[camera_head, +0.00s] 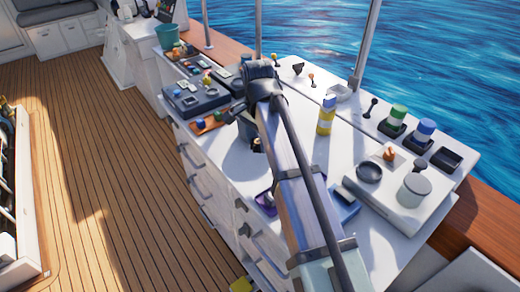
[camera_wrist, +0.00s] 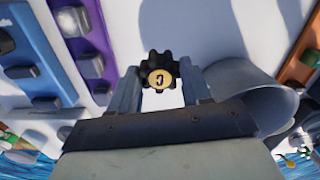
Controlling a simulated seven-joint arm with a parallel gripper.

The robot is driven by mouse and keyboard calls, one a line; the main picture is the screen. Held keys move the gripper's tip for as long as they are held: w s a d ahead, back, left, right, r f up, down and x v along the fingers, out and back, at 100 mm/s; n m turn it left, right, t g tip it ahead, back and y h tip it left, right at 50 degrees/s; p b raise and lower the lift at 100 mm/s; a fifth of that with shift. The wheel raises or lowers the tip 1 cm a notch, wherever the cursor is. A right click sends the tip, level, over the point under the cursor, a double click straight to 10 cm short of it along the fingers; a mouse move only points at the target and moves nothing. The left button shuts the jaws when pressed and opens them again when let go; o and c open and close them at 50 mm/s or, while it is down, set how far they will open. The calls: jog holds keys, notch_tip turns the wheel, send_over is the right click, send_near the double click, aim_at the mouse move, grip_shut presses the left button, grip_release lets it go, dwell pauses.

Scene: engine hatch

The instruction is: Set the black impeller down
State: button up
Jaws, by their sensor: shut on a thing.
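The black impeller (camera_wrist: 158,72) shows in the wrist view as a dark toothed wheel with a brass-coloured hub. My gripper (camera_wrist: 160,88) is shut on it, with one grey finger on each side. Below and behind it is the white counter top (camera_wrist: 165,20); I cannot tell how high the impeller is above it. In the head view my arm reaches across the counter and hides most of my gripper. A small dark and brass bit of the impeller (camera_head: 257,145) shows beside the arm.
A purple tray (camera_wrist: 85,45) and a blue tray (camera_wrist: 35,50) lie to the left in the wrist view, an orange tray (camera_wrist: 300,55) to the right. Black cases (camera_head: 195,100) stand farther back.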

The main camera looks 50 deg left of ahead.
aim_at(331, 164)
jog(key=shift+r, duration=0.6)
jog(key=shift+w+d+r, duration=0.1)
jog(key=shift+w, duration=0.15)
jog(key=w+d+m, duration=0.2)
jog(key=w+d, duration=0.4)
jog(key=w, duration=0.4)
jog(key=w+d+m, duration=0.1)
jog(key=w+d, duration=0.6)
jog(key=w, duration=0.3)
jog(key=shift+s+a+f+n, duration=0.1)
jog(key=shift+f+n, duration=0.55)
jog(key=shift+f, duration=0.95)
jog(key=shift+s+a+f+n, duration=0.15)
jog(key=shift+f+n, duration=0.55)
jog(key=shift+f, duration=0.95)
jog(key=shift+a+f+n, duration=0.1)
jog(key=shift+f+n, duration=0.55)
jog(key=shift+f, duration=0.95)
jog(key=shift+f, duration=0.2)
jog(key=o, duration=1)
jog(key=shift+o, duration=0.2)
jog(key=shift+r, duration=0.1)
